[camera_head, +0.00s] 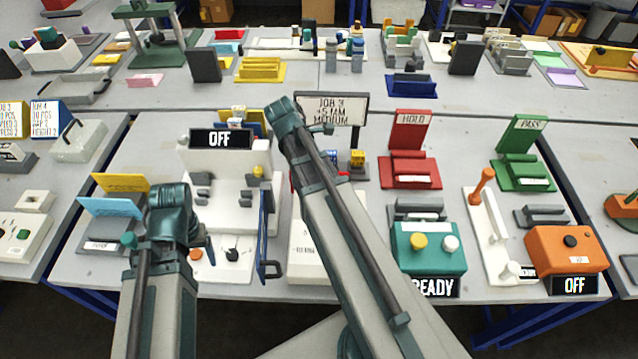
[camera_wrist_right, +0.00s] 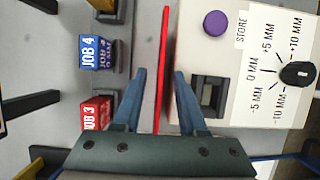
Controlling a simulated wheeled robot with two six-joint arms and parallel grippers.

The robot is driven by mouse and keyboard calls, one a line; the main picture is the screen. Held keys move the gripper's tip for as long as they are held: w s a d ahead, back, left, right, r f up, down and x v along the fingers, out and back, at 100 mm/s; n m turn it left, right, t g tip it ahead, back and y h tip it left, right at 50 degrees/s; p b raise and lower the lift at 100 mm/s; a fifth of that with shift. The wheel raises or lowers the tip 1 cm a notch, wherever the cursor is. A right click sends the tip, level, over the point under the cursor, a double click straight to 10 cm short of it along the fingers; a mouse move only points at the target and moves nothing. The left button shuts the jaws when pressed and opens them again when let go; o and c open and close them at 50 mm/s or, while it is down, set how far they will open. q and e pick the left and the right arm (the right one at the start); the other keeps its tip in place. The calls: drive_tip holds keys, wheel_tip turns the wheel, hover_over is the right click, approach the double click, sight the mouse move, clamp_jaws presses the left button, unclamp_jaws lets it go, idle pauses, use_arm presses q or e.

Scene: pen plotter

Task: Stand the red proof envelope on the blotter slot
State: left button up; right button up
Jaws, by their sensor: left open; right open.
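The red proof envelope (camera_wrist_right: 165,35) shows edge-on in the right wrist view, as a thin upright red strip. My right gripper (camera_wrist_right: 160,80) has its two fingers apart on either side of the strip, with gaps at both sides. In the head view my right arm's upper end hides most of that spot; a sliver of red (camera_head: 292,181) shows beside it. My left gripper (camera_head: 204,242) is low over the white plotter station at the left, partly hidden by its own wrist. I cannot tell which grey slotted holder is the blotter slot; one (camera_head: 420,209) stands behind the teal box.
A white console with a purple button (camera_wrist_right: 215,24) and dial (camera_wrist_right: 298,73) is right of the envelope. Blue JOB 4 (camera_wrist_right: 96,53) and red JOB 3 (camera_wrist_right: 96,112) blocks stand left. A red HOLD stand (camera_head: 409,170) and green PASS stand (camera_head: 524,165) are farther right.

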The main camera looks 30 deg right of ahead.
drive_tip(key=shift+f, duration=0.25)
idle(0.3)
clamp_jaws()
